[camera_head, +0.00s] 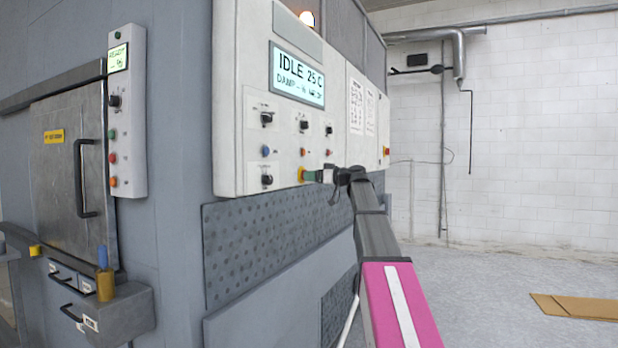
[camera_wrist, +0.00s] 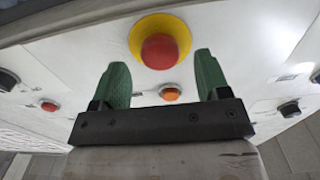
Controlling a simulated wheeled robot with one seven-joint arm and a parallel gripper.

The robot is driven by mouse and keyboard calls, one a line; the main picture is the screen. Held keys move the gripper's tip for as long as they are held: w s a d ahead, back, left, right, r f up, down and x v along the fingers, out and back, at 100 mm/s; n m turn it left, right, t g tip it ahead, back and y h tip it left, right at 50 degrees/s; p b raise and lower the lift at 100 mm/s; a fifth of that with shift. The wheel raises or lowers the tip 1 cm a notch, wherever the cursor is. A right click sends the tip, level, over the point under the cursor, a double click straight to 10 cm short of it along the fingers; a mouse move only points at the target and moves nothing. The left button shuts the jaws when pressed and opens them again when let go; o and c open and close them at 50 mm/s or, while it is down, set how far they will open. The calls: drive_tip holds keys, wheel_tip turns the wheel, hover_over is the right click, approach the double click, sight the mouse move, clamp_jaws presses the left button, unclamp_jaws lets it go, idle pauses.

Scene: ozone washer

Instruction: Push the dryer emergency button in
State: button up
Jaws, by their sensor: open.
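The dryer emergency button is a red mushroom button (camera_wrist: 160,51) on a yellow round base (camera_wrist: 135,36), low on the white control panel. In the head view its yellow base (camera_head: 301,174) shows just left of my gripper (camera_head: 318,175); the red cap is mostly hidden there. The red button is ahead of the gap between the fingertips. I cannot tell whether anything touches it.
The panel carries a display reading IDLE 25 C (camera_head: 297,75), black knobs and a blue button (camera_head: 265,152). An orange button (camera_wrist: 171,94) shows between the fingers. A steel door (camera_head: 70,160) with a handle is at left. Cardboard (camera_head: 580,307) lies on the otherwise open floor at right.

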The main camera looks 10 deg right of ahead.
drive_tip(key=v, duration=0.8)
drive_tip(key=shift+d, duration=0.15)
drive_tip(key=shift+s, duration=0.1)
drive_tip(key=s+a+f+m+g+h, duration=0.2)
drive_tip(key=s+a+f, duration=0.1)
drive_tip(key=f, duration=1.1)
drive_tip(key=s+a+f+m+g+h, duration=0.1)
drive_tip(key=s+a+f+m+h, duration=0.15)
drive_tip(key=f, duration=1.15)
drive_tip(key=s+a+f+m+g+h, duration=0.2)
drive_tip(key=s+a+f+m+h, duration=0.1)
drive_tip(key=f, duration=1)
drive_tip(key=s+f+m+g+h, duration=0.3)
drive_tip(key=s+f+g+h, duration=0.2)
drive_tip(key=s+f, duration=1.8)
wheel_tip(320, 180, down, 3)
drive_tip(key=shift+d+f+g+h, duration=0.15)
drive_tip(key=shift+g+h, duration=0.15)
drive_tip(key=shift+h, duration=0.75)
